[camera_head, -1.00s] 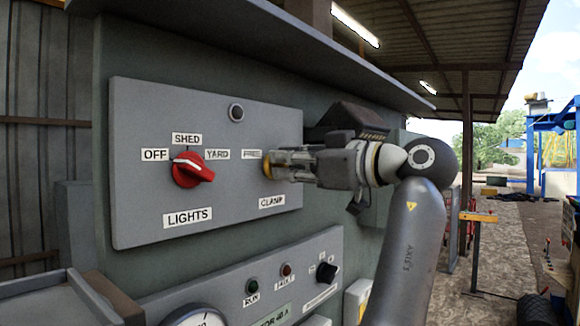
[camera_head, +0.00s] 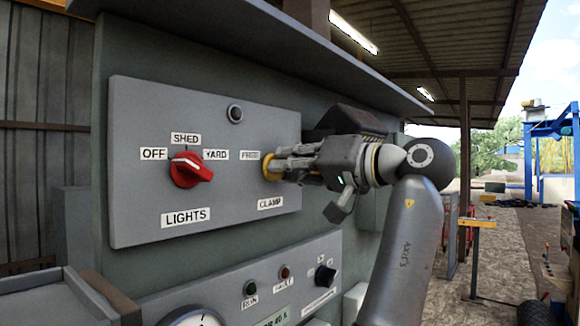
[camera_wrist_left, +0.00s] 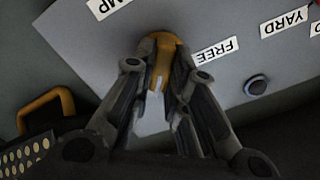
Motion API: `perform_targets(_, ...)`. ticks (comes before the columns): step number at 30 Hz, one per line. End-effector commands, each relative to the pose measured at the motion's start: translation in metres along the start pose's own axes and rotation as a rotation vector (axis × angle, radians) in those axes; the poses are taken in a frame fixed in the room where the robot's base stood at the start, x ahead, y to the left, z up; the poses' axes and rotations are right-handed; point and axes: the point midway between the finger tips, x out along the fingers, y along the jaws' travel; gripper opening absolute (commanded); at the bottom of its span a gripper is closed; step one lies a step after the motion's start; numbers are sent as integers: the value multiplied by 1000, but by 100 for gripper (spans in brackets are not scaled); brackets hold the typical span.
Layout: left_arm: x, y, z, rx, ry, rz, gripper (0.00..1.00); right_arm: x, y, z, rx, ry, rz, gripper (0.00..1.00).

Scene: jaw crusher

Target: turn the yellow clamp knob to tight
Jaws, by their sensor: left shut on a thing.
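The yellow clamp knob (camera_head: 270,167) is on the grey upper panel, between the FREE label (camera_head: 250,155) and the CLAMP label (camera_head: 270,203). My left gripper (camera_head: 282,164) is shut on it, and its fingers hide much of the knob in the head view. In the left wrist view the yellow knob (camera_wrist_left: 163,50) sits between the two fingertips (camera_wrist_left: 158,75), with a pale mark along its handle. The label for the tight position cannot be read. My right gripper is in neither view.
A red lights knob (camera_head: 190,170) is on the same panel (camera_head: 140,110), to the left. A round button (camera_head: 235,113) is above. A lower panel holds a black knob (camera_head: 325,276) and small lamps. A ledge overhangs the panel.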

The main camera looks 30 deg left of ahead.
Motion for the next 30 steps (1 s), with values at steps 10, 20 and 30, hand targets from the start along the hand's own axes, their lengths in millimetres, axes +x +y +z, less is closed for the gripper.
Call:
perform_targets(10, 0, -2, -3, 245, 10, -7, 0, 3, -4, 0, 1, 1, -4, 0)
perform_targets(20, 0, -1, -3, 357, 10, -7, 0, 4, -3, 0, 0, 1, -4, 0)
perform_targets(30, 0, -1, -3, 376, 10, -7, 0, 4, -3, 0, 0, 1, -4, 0)
